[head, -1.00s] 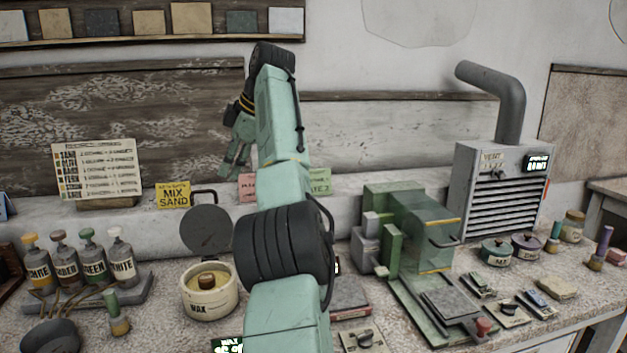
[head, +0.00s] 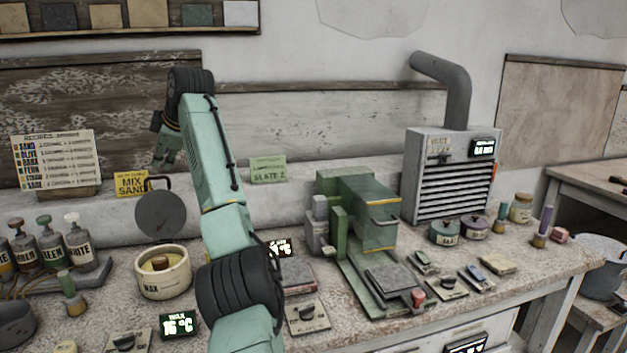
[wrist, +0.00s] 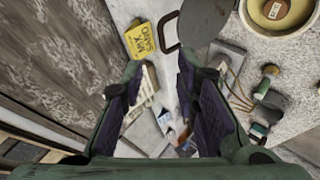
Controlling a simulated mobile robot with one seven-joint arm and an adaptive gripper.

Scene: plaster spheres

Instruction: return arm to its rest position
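My arm rises from the bottom of the head view, bent at a dark ribbed joint. My gripper (head: 160,160) hangs at its upper end, in front of the wall, above and right of the yellow MIX SAND note (head: 131,184). In the wrist view my gripper (wrist: 160,70) has its two fingers well apart, with only background between them. It is empty. The note (wrist: 150,37) shows just beyond the fingertips there.
A wax pot (head: 163,277) with a raised round lid (head: 161,214) stands below the gripper. Labelled bottles (head: 82,243) are at left. A green press (head: 372,225) and a grey vent unit (head: 452,180) stand right of the arm. The air around the gripper looks clear.

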